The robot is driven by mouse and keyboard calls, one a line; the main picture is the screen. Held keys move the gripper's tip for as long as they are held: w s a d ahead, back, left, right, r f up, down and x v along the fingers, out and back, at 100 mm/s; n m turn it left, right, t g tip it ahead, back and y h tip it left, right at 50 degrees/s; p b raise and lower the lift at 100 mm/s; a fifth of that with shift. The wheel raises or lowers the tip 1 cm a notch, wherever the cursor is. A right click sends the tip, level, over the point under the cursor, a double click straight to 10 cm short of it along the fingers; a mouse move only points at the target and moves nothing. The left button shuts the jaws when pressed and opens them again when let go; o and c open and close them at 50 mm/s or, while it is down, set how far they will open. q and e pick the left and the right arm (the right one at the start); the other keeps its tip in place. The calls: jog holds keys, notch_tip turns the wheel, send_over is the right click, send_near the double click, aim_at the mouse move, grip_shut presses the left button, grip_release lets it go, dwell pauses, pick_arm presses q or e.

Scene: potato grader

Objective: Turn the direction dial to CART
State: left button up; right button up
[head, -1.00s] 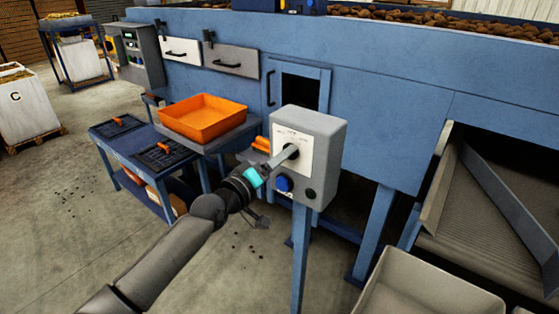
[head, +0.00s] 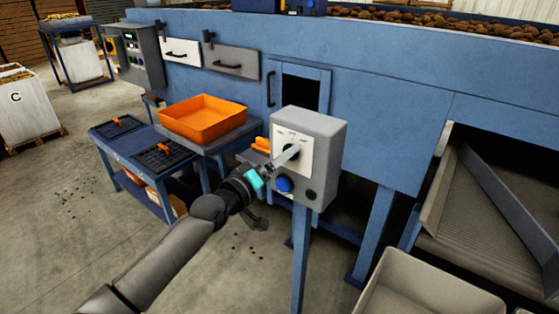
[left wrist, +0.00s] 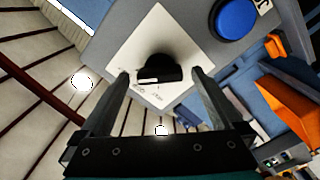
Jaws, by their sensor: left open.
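The direction dial is a black knob (head: 291,152) on a white label plate (head: 305,158) on the front of a grey control box (head: 328,160). In the left wrist view the dial (left wrist: 158,68) has a pale mark on its near edge; the label's small words are too blurred to read, so its setting is unclear. My left gripper (head: 292,154) is at the dial. In the left wrist view the left gripper (left wrist: 160,82) is open, one finger on each side of the knob, with gaps showing. Contact cannot be told. My right gripper is not in view.
A blue button (head: 284,184) and a dark knob (head: 310,195) sit below the dial. An orange tray (head: 203,120) stands on a stand behind the arm. A pale bin (head: 430,290) is at the lower right. The blue machine (head: 390,110) stands behind the box.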

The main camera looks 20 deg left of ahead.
pick_arm(q)
jog(key=shift+s, duration=0.1)
jog(key=v, duration=1.5)
dwell(0.5)
